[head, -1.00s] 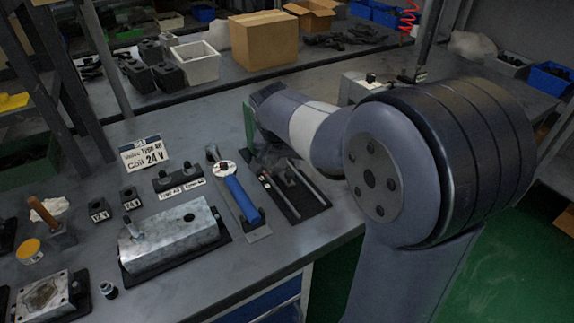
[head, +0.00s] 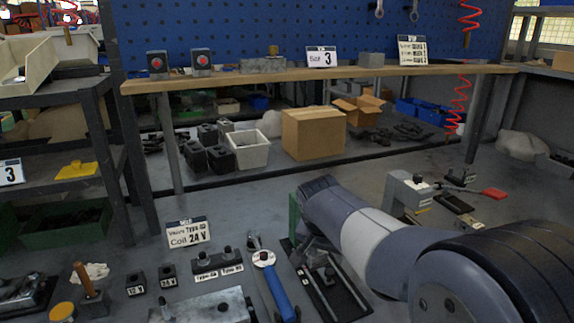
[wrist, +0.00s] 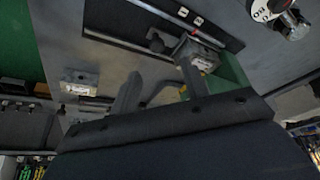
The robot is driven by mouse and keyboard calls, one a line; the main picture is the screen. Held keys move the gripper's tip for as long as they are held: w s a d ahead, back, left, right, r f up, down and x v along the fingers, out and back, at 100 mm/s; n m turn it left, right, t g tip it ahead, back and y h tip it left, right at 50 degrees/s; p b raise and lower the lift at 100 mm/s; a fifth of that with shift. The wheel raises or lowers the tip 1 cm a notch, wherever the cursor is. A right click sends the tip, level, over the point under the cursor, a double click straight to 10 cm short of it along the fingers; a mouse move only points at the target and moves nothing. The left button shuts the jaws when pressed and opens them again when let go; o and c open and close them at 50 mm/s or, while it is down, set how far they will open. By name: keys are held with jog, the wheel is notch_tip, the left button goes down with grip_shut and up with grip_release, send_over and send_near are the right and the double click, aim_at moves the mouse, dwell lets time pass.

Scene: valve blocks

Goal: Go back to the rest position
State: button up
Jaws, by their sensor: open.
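In the wrist view my gripper (wrist: 160,90) shows two dark fingers standing well apart, with nothing held between them. In the head view my arm reaches in from the lower right over the workbench (head: 220,266). Its end is beside a dark tray with metal rails (head: 330,278); my gripper's fingers are hard to make out there. The same tray seems to show in the wrist view (wrist: 175,15). A blue-handled torque wrench (head: 271,278) lies just left of the tray. The metal valve block (head: 205,308) is at the bottom edge, partly cut off.
A wooden shelf (head: 230,80) spans the back above a cardboard box (head: 313,134) and a white bin (head: 247,150). A grey device (head: 408,193) stands behind my arm.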

aim_at(329, 270)
jog(key=x, duration=0.8)
jog(key=shift+f+b, duration=0.25)
jog(key=shift+b, duration=0.15)
jog(key=shift+s+d+r, duration=0.1)
jog(key=shift+s+d, duration=0.1)
jog(key=shift+s, duration=0.25)
jog(key=shift+s+d+r, duration=0.1)
jog(key=shift+s+d, duration=0.05)
jog(key=shift+s, duration=0.25)
jog(key=shift+s+d, duration=0.1)
jog(key=shift+s, duration=0.3)
